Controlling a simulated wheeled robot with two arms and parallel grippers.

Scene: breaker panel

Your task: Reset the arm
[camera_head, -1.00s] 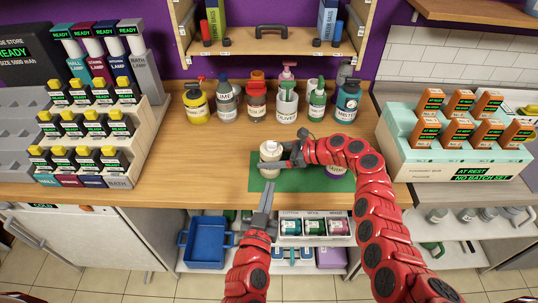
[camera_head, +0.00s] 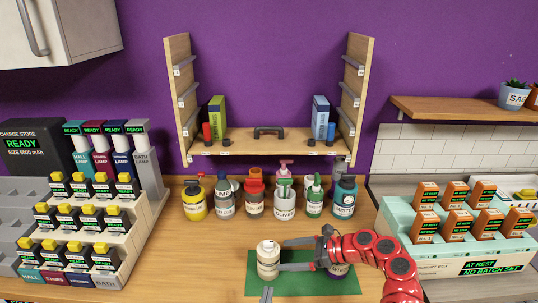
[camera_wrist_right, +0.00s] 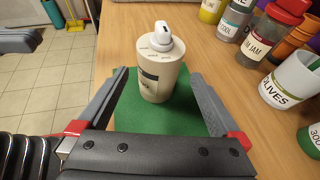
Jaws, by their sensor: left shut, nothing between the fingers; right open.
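A cream bottle (camera_head: 268,262) with a pale pump-like cap stands upright on the green mat (camera_head: 256,286). It also shows in the right wrist view (camera_wrist_right: 160,75), ahead of the right palm. My right gripper (camera_head: 284,256) is open, with its fingertips just right of the bottle; in the wrist view its fingers (camera_wrist_right: 155,95) lie on either side of the bottle with gaps. My left gripper (camera_head: 267,294) shows only its shut, empty tip at the bottom edge, below the bottle.
Several jars and bottles, including a yellow one (camera_head: 194,204) and a blue one (camera_head: 344,198), line the back of the counter. A lamp and battery rack (camera_head: 125,240) stands left. A mint rack (camera_head: 440,256) with orange blocks stands right. An open wooden shelf (camera_head: 240,140) is above.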

